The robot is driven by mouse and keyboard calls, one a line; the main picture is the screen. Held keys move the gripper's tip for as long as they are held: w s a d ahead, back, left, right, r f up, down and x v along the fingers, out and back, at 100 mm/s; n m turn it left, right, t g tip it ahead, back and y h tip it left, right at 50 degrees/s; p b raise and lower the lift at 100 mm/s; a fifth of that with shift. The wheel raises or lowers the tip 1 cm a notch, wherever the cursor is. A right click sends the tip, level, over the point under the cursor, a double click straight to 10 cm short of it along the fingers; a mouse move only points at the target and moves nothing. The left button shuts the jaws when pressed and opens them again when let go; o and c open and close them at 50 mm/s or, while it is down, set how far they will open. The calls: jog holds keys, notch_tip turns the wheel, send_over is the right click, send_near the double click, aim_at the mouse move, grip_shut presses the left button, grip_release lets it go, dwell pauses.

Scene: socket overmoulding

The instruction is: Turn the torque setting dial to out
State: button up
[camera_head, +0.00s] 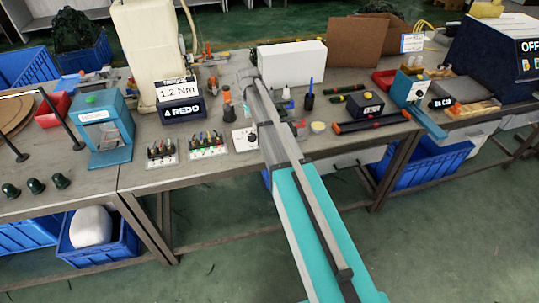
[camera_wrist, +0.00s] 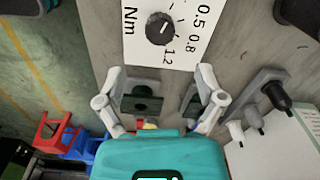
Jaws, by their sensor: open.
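The torque setting dial (camera_wrist: 159,28) is a dark round knob on a white plate (camera_wrist: 190,52) marked Nm, 0.5, 0.8 and 1.2. It is at the top middle of the wrist view. A pale pointer line shows on the knob; which mark it points to is hard to tell. No "out" mark is readable. In the head view the white plate (camera_head: 240,143) lies on the bench, partly covered by my arm. My gripper (camera_wrist: 166,99) is open and empty, its two dark pads apart from the dial, which lies beyond them in the picture.
A display (camera_head: 180,92) reads 1.2 Nm above a REDO sign (camera_head: 184,112). Two small racks of bits (camera_head: 208,152) stand left of the plate. A blue pen-like item (camera_head: 309,94) stands to the right. A white box (camera_head: 292,62) is behind.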

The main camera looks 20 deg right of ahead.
jog(key=shift+r+p, duration=2.7)
jog(key=shift+r, duration=0.35)
jog(key=s+n, duration=1.4)
jog(key=s, duration=1.3)
jog(key=shift+f+n+b, duration=0.4)
jog(key=shift+f+b, duration=0.05)
jog(key=shift+s, duration=0.15)
jog(key=shift+s+a+n, duration=0.1)
jog(key=shift+s+n, duration=0.4)
jog(key=shift+s, duration=0.45)
